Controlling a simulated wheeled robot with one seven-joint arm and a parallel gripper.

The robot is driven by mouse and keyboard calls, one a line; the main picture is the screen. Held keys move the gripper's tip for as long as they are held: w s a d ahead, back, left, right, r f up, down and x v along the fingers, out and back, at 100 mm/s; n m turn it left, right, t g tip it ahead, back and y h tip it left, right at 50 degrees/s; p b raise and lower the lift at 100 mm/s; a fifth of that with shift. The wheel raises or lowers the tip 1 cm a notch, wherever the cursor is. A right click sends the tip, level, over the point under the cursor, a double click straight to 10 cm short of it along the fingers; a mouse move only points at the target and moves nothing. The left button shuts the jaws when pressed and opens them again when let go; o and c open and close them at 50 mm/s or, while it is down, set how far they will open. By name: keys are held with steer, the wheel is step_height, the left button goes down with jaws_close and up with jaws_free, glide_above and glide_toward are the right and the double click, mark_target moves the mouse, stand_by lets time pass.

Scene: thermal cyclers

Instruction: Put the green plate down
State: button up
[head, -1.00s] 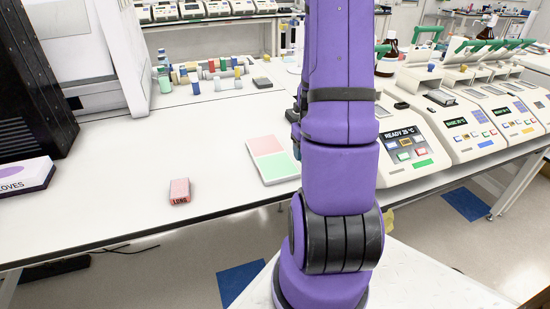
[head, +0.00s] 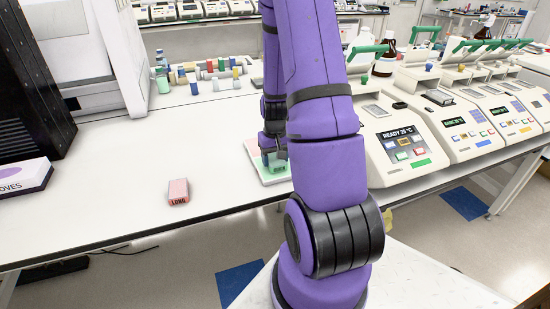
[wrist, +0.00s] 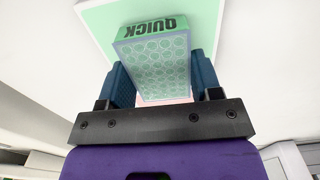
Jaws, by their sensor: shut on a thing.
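The green plate (wrist: 155,65), marked QUICK with a grid of round wells on top, is between the fingers of my gripper (wrist: 160,85) in the wrist view. In the head view the plate (head: 278,168) is over the green half of the two-coloured mat (head: 258,173). My gripper (head: 272,148) is shut on it from above. I cannot tell whether the plate touches the mat. The mat's green half also shows behind the plate in the wrist view (wrist: 98,22).
A pink plate marked LONG (head: 178,192) lies on the white bench (head: 110,185), left of the mat. Several thermal cyclers stand to the right, the nearest reading READY (head: 400,150). A glove box (head: 22,178) is at far left.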

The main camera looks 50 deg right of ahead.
steer(key=shift+f, duration=0.15)
steer(key=o, duration=0.9)
step_height(320, 180, up, 12)
steer(key=a+r+n+t, duration=0.2)
steer(key=a+r+n, duration=0.1)
steer(key=a+r, duration=1.1)
steer(key=s+a+r+n+t, duration=0.1)
steer(key=s+a+r, duration=0.1)
steer(key=s+a, duration=0.2)
steer(key=s+a+r+n+t, duration=0.1)
steer(key=s+a+r, duration=0.2)
steer(key=a, duration=0.1)
steer(key=s+a+r+n+t, duration=0.1)
steer(key=s+a+r, duration=0.2)
steer(key=s+a, duration=0.1)
steer(key=shift+s+a+r, duration=0.2)
steer(key=shift+s+a, duration=0.05)
steer(key=shift+s, duration=0.1)
